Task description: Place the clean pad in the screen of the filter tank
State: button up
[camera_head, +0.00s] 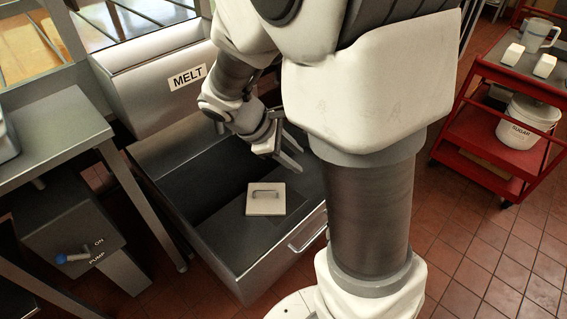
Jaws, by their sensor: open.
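A pale square pad with a grey wire handle (266,207) lies flat inside the open grey metal tank (262,270), on a dark surface near the tank's front end. It may be the clean pad; I cannot tell its cleanness. My gripper (291,162) is above the tank, behind and slightly right of the pad. Its fingers are apart, with nothing seen between them, and it is not touching the pad. My own arm hides the right side of the tank. The screen is not clearly distinguishable from the dark surface under the pad.
A metal bin marked MELT (150,95) stands behind the tank. A steel table (50,130) and pump box (75,235) are at left. A red cart (490,115) at right carries two white blocks (528,60), a jug (538,35) and a sugar bucket (525,125).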

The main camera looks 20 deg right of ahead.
jog(key=s+a+r+m+t+y, duration=0.5)
jog(key=s+a+r+m+y, duration=0.2)
jog(key=s+r+m, duration=0.4)
jog(key=shift+s+a+r, duration=0.4)
jog(key=shift+s+r, duration=0.4)
jog(key=shift+s, duration=0.05)
notch_tip(320, 180, up, 23)
jog(key=p, duration=2.2)
jog(key=shift+f+p, duration=0.15)
jog(key=shift+p, duration=0.25)
